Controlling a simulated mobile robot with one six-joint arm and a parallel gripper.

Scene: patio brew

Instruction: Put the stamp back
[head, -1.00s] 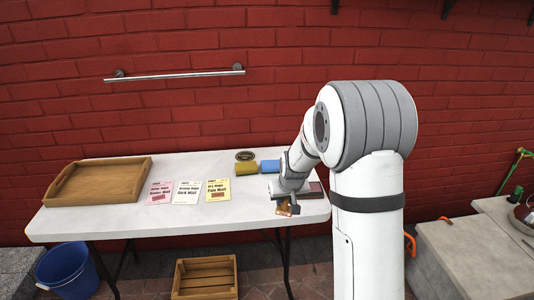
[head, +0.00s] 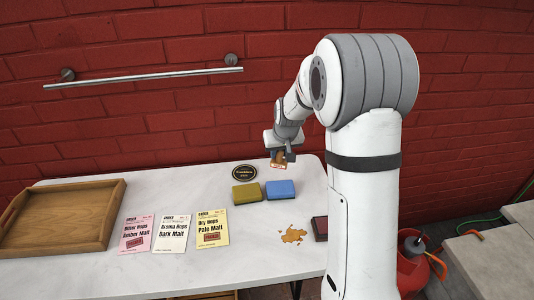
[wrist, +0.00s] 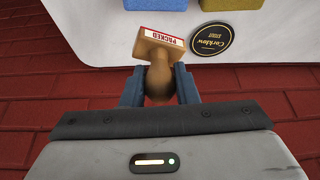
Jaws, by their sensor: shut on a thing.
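My gripper (head: 279,153) is shut on the wooden stamp (head: 277,162), near the table's back right edge in the head view. In the wrist view the stamp's round handle (wrist: 158,82) is between my fingers, and its block with a red-bordered PACKED label (wrist: 163,38) points away from me. The stamp appears to be held above the table. A dark ink pad with a reddish top (head: 319,229) lies at the table's right edge, partly hidden by my arm. Pink (head: 139,234), white (head: 172,234) and yellow (head: 212,227) cards lie mid-table; the pink and yellow ones bear red marks.
A yellow sponge (head: 247,194), a blue sponge (head: 280,190) and a round black coaster (head: 245,172) lie near the gripper. An orange-brown spill (head: 293,235) is left of the ink pad. A wooden tray (head: 113,205) stands at left. The brick wall (head: 180,130) rises behind.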

